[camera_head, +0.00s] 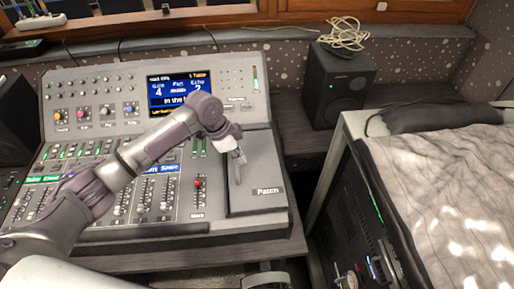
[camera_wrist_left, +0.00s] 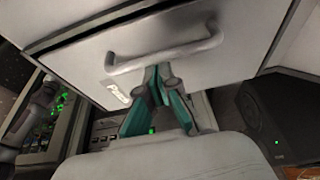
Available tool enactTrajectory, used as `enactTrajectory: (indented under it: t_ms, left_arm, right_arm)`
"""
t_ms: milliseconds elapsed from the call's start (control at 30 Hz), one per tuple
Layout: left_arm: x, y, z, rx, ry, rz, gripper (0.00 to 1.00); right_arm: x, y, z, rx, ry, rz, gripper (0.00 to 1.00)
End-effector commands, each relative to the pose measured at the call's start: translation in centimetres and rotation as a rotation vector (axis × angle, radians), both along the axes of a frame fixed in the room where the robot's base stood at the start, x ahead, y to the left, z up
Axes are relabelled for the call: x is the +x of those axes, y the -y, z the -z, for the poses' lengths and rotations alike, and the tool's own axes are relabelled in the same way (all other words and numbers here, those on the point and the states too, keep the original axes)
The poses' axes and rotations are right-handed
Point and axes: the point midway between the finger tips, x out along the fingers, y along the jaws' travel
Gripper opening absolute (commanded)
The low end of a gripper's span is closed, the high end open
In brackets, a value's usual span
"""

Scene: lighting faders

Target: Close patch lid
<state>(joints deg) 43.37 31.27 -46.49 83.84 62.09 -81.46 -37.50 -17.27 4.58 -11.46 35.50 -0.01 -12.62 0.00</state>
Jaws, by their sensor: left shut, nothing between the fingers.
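The patch lid (camera_head: 262,158) is a grey panel at the right side of the lighting console, with a "Patch" label near its front edge. In the head view it looks nearly flat with the console; I cannot tell whether a small gap is left. My left gripper (camera_head: 239,166) is over the lid, pointing down, shut and empty. In the left wrist view the lid (camera_wrist_left: 85,60) fills the upper middle, with a bar handle (camera_wrist_left: 165,54) across it. The teal fingers of the left gripper (camera_wrist_left: 158,78) are together by the handle; contact is unclear. My right gripper is out of view.
The console's faders (camera_head: 150,195) and lit screen (camera_head: 182,92) lie left of the lid. A black speaker (camera_head: 338,85) with a coiled cable (camera_head: 345,34) stands behind right. A cloth-covered surface (camera_head: 450,190) is at the right, with dark rack equipment (camera_head: 362,225) beside it.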

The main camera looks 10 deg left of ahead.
Motion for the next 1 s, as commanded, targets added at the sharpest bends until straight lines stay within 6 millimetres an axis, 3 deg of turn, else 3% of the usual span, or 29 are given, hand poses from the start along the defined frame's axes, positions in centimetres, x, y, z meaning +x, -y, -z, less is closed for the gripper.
enactTrajectory:
  t_ms: [200, 667, 1000]
  left_arm:
    - [-0.4, -1.2, 0.0, 0.001, 0.0, 0.0, 0.0]
    - [-0.4, -1.6, -0.3, 0.007, -0.002, -0.002, 0.0]
    - [-1.0, -3.4, -6.5, 0.002, 0.004, 0.0, 0.0]
  right_arm:
    - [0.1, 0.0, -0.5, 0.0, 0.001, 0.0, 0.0]
    - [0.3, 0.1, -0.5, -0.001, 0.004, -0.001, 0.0]
    - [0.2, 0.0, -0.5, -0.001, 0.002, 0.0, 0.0]
